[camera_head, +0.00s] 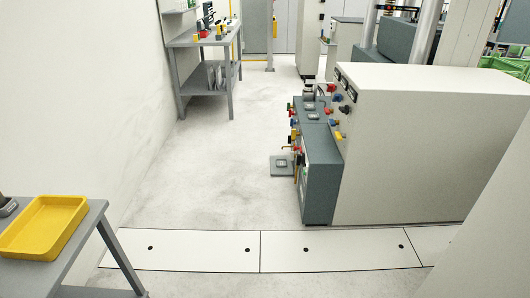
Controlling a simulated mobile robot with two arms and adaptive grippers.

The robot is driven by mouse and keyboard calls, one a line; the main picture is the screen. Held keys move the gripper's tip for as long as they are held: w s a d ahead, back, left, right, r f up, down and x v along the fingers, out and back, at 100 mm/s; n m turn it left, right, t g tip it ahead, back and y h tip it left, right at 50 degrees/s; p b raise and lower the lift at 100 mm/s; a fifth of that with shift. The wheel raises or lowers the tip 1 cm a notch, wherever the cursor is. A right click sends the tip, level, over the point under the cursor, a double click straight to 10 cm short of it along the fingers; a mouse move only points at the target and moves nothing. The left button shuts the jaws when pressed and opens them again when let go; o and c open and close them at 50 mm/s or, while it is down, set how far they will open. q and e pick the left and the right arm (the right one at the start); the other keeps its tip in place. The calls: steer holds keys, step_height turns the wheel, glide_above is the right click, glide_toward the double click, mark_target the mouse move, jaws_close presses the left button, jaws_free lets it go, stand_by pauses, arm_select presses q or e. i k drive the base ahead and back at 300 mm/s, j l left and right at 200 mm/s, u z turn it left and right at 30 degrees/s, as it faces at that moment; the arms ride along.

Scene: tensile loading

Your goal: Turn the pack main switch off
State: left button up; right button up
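A pack-like unit stands right of centre in the head view. It has a dark grey-green cabinet (322,178) in front of a large off-white housing (425,140). Small red, blue and yellow fittings (336,97) sit along its top and upper edge. More small coloured parts and dark controls (297,150) show edge-on along its left face. I cannot tell which of these is the main switch, or its position. Neither of my grippers is in view.
A grey table with a yellow tray (45,228) stands at the lower left. A grey workbench (205,40) is against the left wall. Pale floor (215,165) is clear between them and the unit. Floor cover plates (190,250) cross the foreground. A small grey plate (281,166) lies beside the unit.

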mark_target(299, 158)
steer(key=i+j+z, duration=0.6)
steer(key=j, duration=0.2)
steer(key=i+j+z, duration=0.1)
steer(key=z, duration=0.3)
steer(key=i+j+z, duration=0.2)
steer(key=z, duration=0.2)
steer(key=i+j, duration=0.05)
steer(key=i, duration=0.05)
